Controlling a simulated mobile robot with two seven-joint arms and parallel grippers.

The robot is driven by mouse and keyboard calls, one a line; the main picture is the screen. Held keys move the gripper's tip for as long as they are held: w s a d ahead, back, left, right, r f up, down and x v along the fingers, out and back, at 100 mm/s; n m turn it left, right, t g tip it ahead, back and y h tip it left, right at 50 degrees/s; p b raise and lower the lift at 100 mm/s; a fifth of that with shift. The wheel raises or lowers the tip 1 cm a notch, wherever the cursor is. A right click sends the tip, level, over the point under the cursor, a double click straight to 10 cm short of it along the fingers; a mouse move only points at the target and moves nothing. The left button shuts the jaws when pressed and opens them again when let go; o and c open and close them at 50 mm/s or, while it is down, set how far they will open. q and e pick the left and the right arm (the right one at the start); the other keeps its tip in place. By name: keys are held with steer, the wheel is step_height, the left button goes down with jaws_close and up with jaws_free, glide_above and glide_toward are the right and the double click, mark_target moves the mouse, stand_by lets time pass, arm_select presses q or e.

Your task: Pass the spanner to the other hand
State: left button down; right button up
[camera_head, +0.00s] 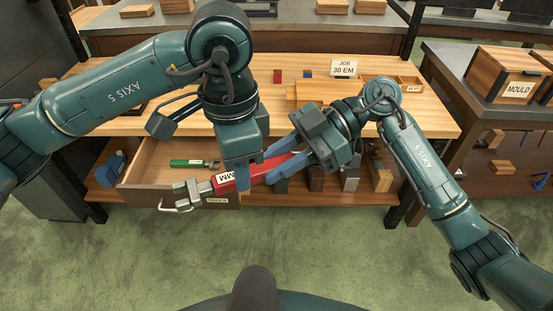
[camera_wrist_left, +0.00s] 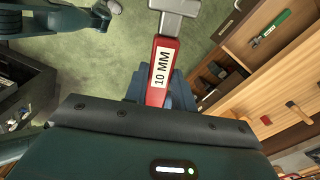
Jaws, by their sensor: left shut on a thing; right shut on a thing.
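The spanner (camera_head: 258,172) has a red handle, a grey jaw end and a white label. It is held in the air in front of the open drawer, its jaw end pointing left. My left gripper (camera_head: 242,182) is shut on the handle from above, near the label. My right gripper (camera_head: 279,174) is shut on the handle farther right, towards its tail. In the left wrist view the spanner (camera_wrist_left: 160,92) shows its "10 MM" label and grey jaw; the fingers there are mostly hidden behind my wrist housing.
The open drawer (camera_head: 138,171) holds a green-handled tool (camera_head: 187,163). Several blocks stand on the shelf below. A "MOULD" box (camera_head: 508,75) is at right. The floor in front is clear.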

arm_select(q)
steer(key=c, duration=1.1)
jaws_free()
steer(key=shift+s+d, duration=0.1)
